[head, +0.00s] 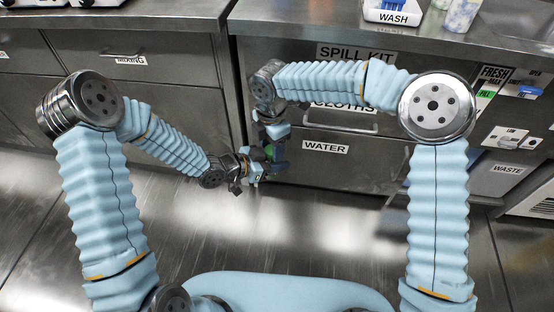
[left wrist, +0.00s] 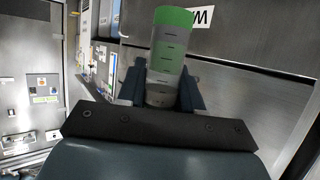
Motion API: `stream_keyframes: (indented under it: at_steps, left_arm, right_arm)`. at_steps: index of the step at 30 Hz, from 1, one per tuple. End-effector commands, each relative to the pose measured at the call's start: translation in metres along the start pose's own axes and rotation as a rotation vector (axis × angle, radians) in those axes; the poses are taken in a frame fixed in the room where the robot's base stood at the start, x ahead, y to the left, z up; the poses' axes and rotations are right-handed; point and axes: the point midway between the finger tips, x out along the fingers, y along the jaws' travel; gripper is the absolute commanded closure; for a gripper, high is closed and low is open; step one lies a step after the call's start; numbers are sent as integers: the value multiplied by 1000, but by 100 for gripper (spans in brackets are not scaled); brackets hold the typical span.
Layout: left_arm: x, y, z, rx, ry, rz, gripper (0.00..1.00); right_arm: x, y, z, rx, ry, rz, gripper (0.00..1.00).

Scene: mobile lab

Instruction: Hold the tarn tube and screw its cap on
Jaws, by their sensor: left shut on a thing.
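A clear tube (left wrist: 165,58) with dark markings stands between the fingers of my left gripper (left wrist: 160,92) in the left wrist view. The gripper is shut on it. The tube has a green band at its top end and a green part lower down; I cannot tell whether the top band is a cap. In the head view my left gripper (head: 257,172) is low in front of the cabinets, with a small patch of green beside it. My right gripper (head: 275,160) points down close beside it. Its fingers are too small and overlapped to read.
Steel drawers and cabinets stand behind the grippers, with a WATER label (head: 325,147) and a SPILL KIT label (head: 355,53). A WASH tray (head: 393,14) sits on the counter (head: 300,16). A WASTE bin (head: 505,172) is at the right. The floor (head: 240,235) is clear.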

Motion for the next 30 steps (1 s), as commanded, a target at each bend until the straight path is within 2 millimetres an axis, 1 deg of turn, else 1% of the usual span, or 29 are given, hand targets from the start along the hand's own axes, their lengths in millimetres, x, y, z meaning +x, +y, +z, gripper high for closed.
stream_keyframes:
  at_steps: [1, 6, 9, 11, 15, 18, 25, 26, 30]
  left_arm:
    - [0, 0, 0, 0, 0, 0, 100]
    - [0, 0, 0, 0, 0, 0, 100]
    - [0, 0, 0, 0, 0, 0, 100]
    - [0, 0, 0, 0, 0, 0, 100]
    - [0, 0, 0, 0, 0, 0, 100]
    - [0, 0, 0, 0, 0, 0, 100]
    - [0, 0, 0, 0, 0, 0, 100]
    - [0, 0, 0, 0, 0, 0, 100]
    - [0, 0, 0, 0, 0, 0, 100]
  right_arm:
    - [0, 0, 0, 0, 0, 0, 57]
    - [0, 0, 0, 0, 0, 0, 83]
    - [0, 0, 0, 0, 0, 0, 96]
    - [0, 0, 0, 19, -1, 0, 96]
    - [0, 0, 0, 211, -3, 0, 96]
    - [0, 0, 0, 295, -1, 1, 96]
    - [0, 0, 0, 299, 0, 0, 96]
    - [0, 0, 0, 299, 0, 0, 57]
    - [0, 0, 0, 299, 0, 0, 35]
